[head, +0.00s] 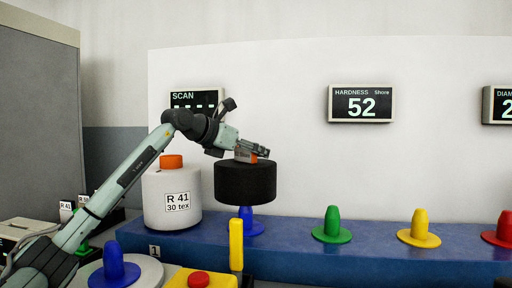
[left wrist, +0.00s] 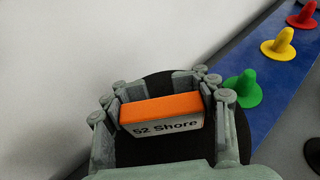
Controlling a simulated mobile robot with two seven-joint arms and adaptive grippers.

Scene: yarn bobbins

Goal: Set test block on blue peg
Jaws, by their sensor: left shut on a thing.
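The test block is a black cylinder (head: 245,183) with an orange-topped white grip on it. The grip (left wrist: 160,109) reads "52 Shore" in the left wrist view, where the black disc lies beneath it. My left gripper (head: 252,151) is shut on this grip from above. The blue peg (head: 250,227) stands on the blue shelf directly below the black cylinder. Its flange and lower part show under the cylinder, and its top is hidden. I cannot tell whether the cylinder's underside touches the peg or sits around its tip. My right gripper is not in view.
Green (head: 332,226), yellow (head: 419,230) and red (head: 498,230) pegs stand empty rightward on the blue shelf (head: 375,256). A yellow post (head: 236,246) and red button (head: 199,279) are in front. A display (head: 361,105) reads 52.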

